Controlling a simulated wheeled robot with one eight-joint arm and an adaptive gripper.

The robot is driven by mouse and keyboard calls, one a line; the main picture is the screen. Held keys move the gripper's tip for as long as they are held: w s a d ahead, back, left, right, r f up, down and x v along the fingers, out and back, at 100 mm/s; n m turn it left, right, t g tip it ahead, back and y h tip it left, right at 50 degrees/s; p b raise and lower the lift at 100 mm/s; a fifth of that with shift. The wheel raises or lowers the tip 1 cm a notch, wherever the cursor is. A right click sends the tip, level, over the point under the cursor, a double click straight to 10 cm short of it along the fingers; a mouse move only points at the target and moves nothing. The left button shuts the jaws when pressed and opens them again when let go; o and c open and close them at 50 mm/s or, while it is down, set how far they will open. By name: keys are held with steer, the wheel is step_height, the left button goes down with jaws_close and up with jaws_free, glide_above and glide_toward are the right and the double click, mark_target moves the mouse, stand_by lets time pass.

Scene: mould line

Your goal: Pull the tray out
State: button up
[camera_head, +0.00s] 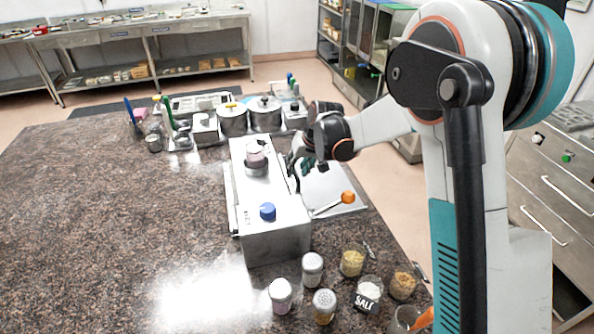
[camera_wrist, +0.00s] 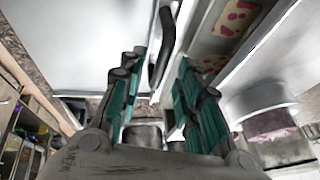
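A metal box-shaped machine (camera_head: 275,237) stands on the dark speckled counter, with a blue knob (camera_head: 267,211) on top. A flat pale metal tray or plate (camera_head: 335,183) lies along its right side. My gripper (camera_head: 307,166) is low beside the machine's right side, over the plate's far part, and partly hidden by my arm. In the wrist view, my gripper's teal fingers (camera_wrist: 159,75) are apart. A black curved handle (camera_wrist: 164,45) shows in the gap between them, beyond the tips. I cannot tell whether they touch it.
An orange-ball lever (camera_head: 347,197) sticks out right of the machine. A cup with pinkish contents (camera_head: 255,154) sits on top. Shakers (camera_head: 312,269) and small jars (camera_head: 352,262) stand in front. Pots (camera_head: 265,113) stand behind. The counter to the left is clear.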

steer(key=shift+w+a+f, duration=0.1)
steer(key=shift+w+f, duration=0.05)
steer(key=shift+f, duration=0.2)
steer(key=shift+c, duration=0.2)
jaws_close()
steer(key=w+d, duration=0.1)
steer(key=d, duration=0.5)
steer(key=w+d, duration=0.1)
steer(key=d, duration=0.5)
steer(key=w+d, duration=0.1)
steer(key=d, duration=0.6)
steer(key=shift+w, duration=0.4)
